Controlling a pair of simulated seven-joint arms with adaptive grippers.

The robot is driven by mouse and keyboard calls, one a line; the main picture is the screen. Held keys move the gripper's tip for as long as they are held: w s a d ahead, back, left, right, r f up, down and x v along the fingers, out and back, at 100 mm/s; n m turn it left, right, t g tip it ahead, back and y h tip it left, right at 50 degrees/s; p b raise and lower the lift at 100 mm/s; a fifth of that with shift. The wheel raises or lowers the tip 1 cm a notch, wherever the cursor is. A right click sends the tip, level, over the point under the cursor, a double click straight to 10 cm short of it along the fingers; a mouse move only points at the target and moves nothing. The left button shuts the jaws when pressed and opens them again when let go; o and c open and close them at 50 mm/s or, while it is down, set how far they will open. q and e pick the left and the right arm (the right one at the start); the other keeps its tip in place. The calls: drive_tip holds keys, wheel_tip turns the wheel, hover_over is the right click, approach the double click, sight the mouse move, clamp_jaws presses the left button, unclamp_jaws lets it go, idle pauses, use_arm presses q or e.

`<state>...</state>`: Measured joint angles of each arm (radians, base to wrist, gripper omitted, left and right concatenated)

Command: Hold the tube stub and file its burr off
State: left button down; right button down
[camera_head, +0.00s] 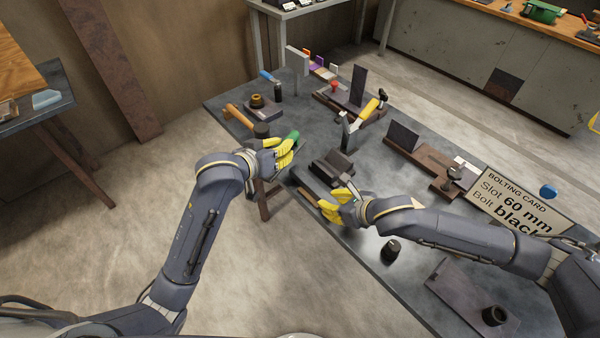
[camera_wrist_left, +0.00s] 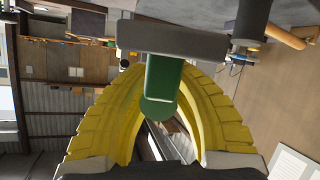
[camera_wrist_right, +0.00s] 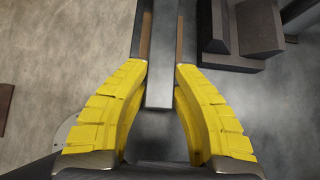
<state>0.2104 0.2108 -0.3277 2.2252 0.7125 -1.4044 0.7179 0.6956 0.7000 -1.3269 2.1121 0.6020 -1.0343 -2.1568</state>
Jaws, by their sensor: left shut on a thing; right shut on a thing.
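My left gripper (camera_head: 288,148), off the table's left edge, is shut on a green-handled tool (camera_wrist_left: 162,82). A grey crosswise piece (camera_wrist_left: 172,40) shows beyond the handle in the left wrist view; I cannot tell whether this tool is the file. My right gripper (camera_head: 340,203) is low at the table's near left edge, shut on a grey bar (camera_wrist_right: 161,65). The bar lies between dark, brown-lined sides (camera_wrist_right: 144,35). I cannot tell whether the bar is the tube stub, and no burr can be made out. The tool and bar are apart.
A dark stepped block (camera_head: 332,167) stands beside the right gripper. A hammer with an orange handle (camera_head: 238,115) lies behind the left gripper. A yellow-handled tool (camera_head: 370,108), dark fixtures (camera_head: 428,160) and a bolting card (camera_head: 520,205) stand farther across. A dark cylinder (camera_head: 391,250) is nearer.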

use_arm(q)
drive_tip(key=shift+w+d+f+m+g+h, duration=0.2)
drive_tip(key=shift+d+f+m+h, duration=0.15)
drive_tip(key=shift+d, duration=0.35)
drive_tip(key=shift+w+d+f+m+g+h, duration=0.2)
drive_tip(key=shift+d+m+h, duration=0.2)
drive_tip(key=shift+d, duration=0.3)
drive_tip(key=shift+w+d+f+m+g+h, duration=0.2)
drive_tip(key=shift+d+f+m+h, duration=0.15)
drive_tip(key=shift+d, duration=0.35)
drive_tip(key=shift+r, duration=0.1)
wheel_tip(320, 180, up, 5)
drive_tip(key=s+d+t, duration=0.1)
drive_tip(key=s+d, duration=0.1)
drive_tip(key=shift+h, duration=0.3)
drive_tip(key=shift+s+d+f, duration=0.1)
drive_tip(key=shift+f, duration=0.95)
drive_tip(key=shift+s+d+f, duration=0.1)
drive_tip(key=shift+f, duration=0.95)
